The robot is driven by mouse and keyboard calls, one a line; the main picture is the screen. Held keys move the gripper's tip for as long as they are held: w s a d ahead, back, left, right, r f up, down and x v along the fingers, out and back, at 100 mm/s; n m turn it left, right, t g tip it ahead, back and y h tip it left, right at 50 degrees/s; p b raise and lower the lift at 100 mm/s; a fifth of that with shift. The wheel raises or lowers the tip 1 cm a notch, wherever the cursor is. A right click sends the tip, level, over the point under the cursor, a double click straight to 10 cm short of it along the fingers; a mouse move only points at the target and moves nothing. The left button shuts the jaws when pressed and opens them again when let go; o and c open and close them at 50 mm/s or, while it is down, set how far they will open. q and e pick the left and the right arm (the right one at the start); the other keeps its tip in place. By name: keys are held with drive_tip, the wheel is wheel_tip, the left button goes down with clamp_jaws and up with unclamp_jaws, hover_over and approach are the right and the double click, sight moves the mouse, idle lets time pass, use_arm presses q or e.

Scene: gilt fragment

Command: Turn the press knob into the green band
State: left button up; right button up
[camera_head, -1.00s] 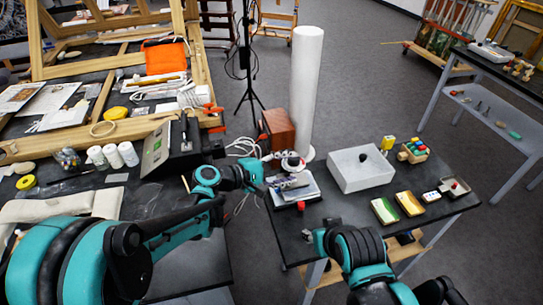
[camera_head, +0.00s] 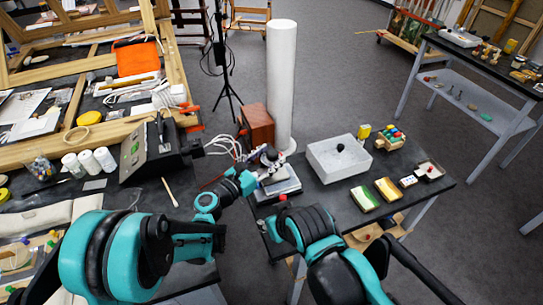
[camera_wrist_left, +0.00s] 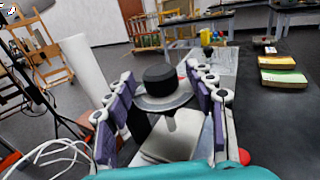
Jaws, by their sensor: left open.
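The press (camera_head: 284,187) stands near the left edge of the right-hand black table, largely covered by my gripper in the head view. In the left wrist view its black knob (camera_wrist_left: 160,77) sits upright on a round grey disc (camera_wrist_left: 163,97). My left gripper (camera_head: 266,158) is at the press; its open fingers also show in the wrist view (camera_wrist_left: 160,98), one on each side of the knob and disc. I cannot tell whether the fingers touch the disc. I cannot make out a green band. My right arm is at the table's front, its gripper not visible.
A white cylinder (camera_head: 281,85) and a brown box (camera_head: 256,125) stand behind the press, with loose white cables (camera_head: 222,145) to the left. A white tray (camera_head: 325,167), green and yellow blocks (camera_head: 364,199) and a red ball (camera_wrist_left: 243,157) lie to the right.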

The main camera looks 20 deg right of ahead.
use_arm(q)
drive_tip(key=shift+w+d, duration=0.25)
drive_tip(key=shift+d, duration=0.4)
drive_tip(key=c, duration=1.2)
drive_tip(key=shift+m+g, duration=0.3)
drive_tip(key=shift+g, duration=0.1)
